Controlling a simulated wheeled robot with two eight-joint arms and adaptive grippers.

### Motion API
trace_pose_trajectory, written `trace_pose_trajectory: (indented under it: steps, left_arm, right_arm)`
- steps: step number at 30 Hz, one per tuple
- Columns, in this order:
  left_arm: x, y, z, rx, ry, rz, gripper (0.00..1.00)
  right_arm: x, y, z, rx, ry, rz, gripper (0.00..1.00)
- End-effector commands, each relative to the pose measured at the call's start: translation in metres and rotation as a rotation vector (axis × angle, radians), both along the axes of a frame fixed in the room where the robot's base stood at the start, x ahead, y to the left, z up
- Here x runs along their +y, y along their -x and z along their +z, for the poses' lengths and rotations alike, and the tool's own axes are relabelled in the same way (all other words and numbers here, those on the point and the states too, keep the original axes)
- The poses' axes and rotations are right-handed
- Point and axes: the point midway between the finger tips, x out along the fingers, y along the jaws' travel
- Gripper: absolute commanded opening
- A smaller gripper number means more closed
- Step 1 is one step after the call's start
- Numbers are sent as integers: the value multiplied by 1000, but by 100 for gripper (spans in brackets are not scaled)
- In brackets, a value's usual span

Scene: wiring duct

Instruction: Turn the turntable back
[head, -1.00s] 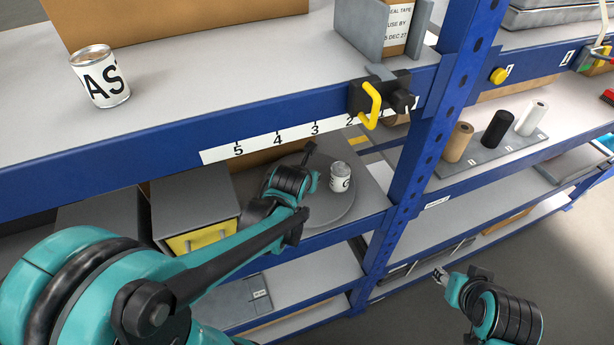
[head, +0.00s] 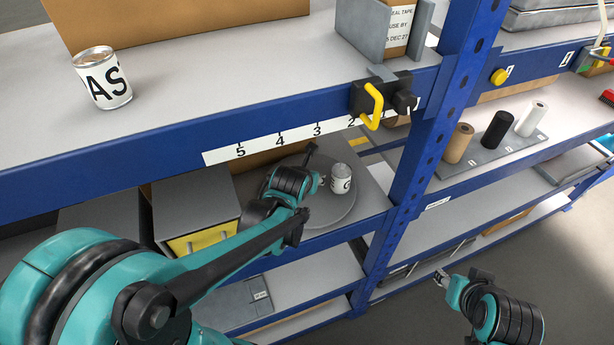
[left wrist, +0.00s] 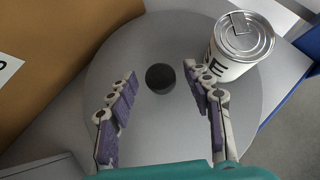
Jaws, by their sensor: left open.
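The round grey turntable (head: 335,212) sits on the middle shelf, partly hidden by my left arm in the head view. It fills much of the left wrist view (left wrist: 150,40), with a dark round hub (left wrist: 160,78) at its middle. A white can (head: 341,179) with dark letters stands upright near its edge; the can also shows at the upper right of the left wrist view (left wrist: 238,48). My left gripper (left wrist: 162,85) is open and empty over the turntable, with the right finger close to the can; contact cannot be told. My right gripper (head: 440,277) hangs at the lower right, away from the shelf.
A grey bin with a yellow front (head: 200,243) stands left of the turntable. The blue shelf beam (head: 180,150) runs above my left arm, with a yellow hook (head: 372,105) on it. A blue upright (head: 410,180) stands to the right. Another can (head: 103,78) is on the top shelf.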

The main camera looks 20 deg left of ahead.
Motion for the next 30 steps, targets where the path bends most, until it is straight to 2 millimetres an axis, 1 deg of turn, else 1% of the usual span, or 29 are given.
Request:
trace_pose_trajectory:
  steps: [4, 8, 21, 25, 30]
  left_arm:
    - [-1, 6, 6, 0, 0, 0, 51]
    - [-3, 18, 17, 0, 0, 0, 51]
    - [-11, 67, 66, 0, 1, -1, 51]
    - [-12, 76, 76, 0, -1, -1, 51]
    - [-13, 83, 83, -1, -2, 0, 51]
  right_arm:
    - [0, 0, 0, 0, 0, 0, 40]
    - [0, 0, 0, 0, 0, 0, 40]
    - [0, 0, 0, 0, 0, 0, 40]
    - [0, 0, 0, 0, 0, 0, 40]
    - [0, 0, 0, 0, 0, 0, 40]
